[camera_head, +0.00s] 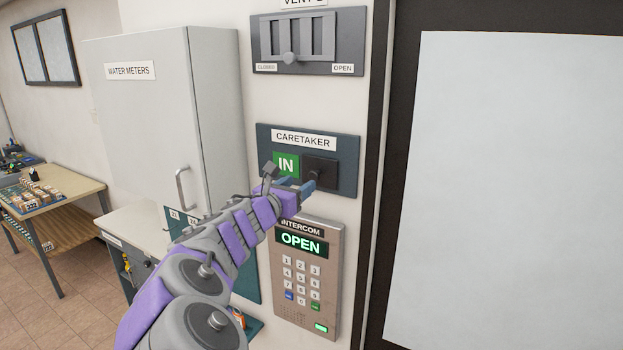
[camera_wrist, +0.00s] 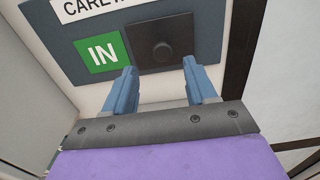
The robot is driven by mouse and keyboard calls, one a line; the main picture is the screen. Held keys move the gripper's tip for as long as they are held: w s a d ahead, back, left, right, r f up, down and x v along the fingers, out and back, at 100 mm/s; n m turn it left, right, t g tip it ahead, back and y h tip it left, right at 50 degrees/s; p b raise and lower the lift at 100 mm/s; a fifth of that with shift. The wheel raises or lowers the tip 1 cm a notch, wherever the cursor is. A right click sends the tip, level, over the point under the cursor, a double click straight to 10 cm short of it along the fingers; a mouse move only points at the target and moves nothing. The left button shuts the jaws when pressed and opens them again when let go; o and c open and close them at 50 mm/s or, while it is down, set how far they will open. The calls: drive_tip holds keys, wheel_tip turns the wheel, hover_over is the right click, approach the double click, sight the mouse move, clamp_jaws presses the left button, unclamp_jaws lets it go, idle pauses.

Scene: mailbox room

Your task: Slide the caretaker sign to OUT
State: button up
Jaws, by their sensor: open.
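The caretaker sign (camera_head: 348,150) is a dark blue-grey panel on the wall with a white "CARETAKER" label. Its green "IN" field (camera_head: 286,164) shows at the left, and a dark slider plate with a round knob (camera_head: 319,171) covers the right side. In the wrist view the green field (camera_wrist: 103,52) and the dark slider (camera_wrist: 162,48) both show; no "OUT" text is visible. My gripper (camera_head: 300,187) is in front of the panel's lower part. In the wrist view my gripper (camera_wrist: 163,78) has its blue fingers apart, below the knob on either side, with nothing between them.
A vent panel (camera_head: 310,68) with a slider is above the sign, and an intercom keypad (camera_head: 308,280) reading "OPEN" is below. A grey water meter cabinet (camera_head: 150,130) juts out at left. A dark-framed white panel (camera_head: 510,190) is at right.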

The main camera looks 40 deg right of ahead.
sight(315, 178)
drive_tip(key=x, duration=0.5)
drive_tip(key=s+x, duration=0.1)
drive_tip(key=x, duration=0.1)
drive_tip(key=shift+w+d+f, duration=0.15)
drive_tip(key=shift+d+f, duration=0.1)
drive_tip(key=shift+d, duration=0.3)
drive_tip(key=shift+a+r, duration=0.1)
drive_tip(key=shift+a, duration=0.7)
drive_tip(key=shift+a+r, duration=0.15)
drive_tip(key=shift+a, duration=0.6)
drive_tip(key=c, duration=0.3)
drive_tip(key=shift+a+r, duration=0.1)
drive_tip(key=shift+a, duration=0.2)
drive_tip(key=shift+c, duration=0.9)
drive_tip(key=shift+a, duration=0.15)
drive_tip(key=shift+c, duration=0.6)
drive_tip(key=shift+d, duration=0.3)
drive_tip(key=shift+c, duration=0.8)
drive_tip(key=shift+s+d, duration=0.2)
drive_tip(key=shift+s, duration=0.05)
clamp_jaws()
drive_tip(key=shift+c, duration=1.2)
unclamp_jaws()
drive_tip(key=shift+s+d+r, duration=0.1)
drive_tip(key=shift+s, duration=0.05)
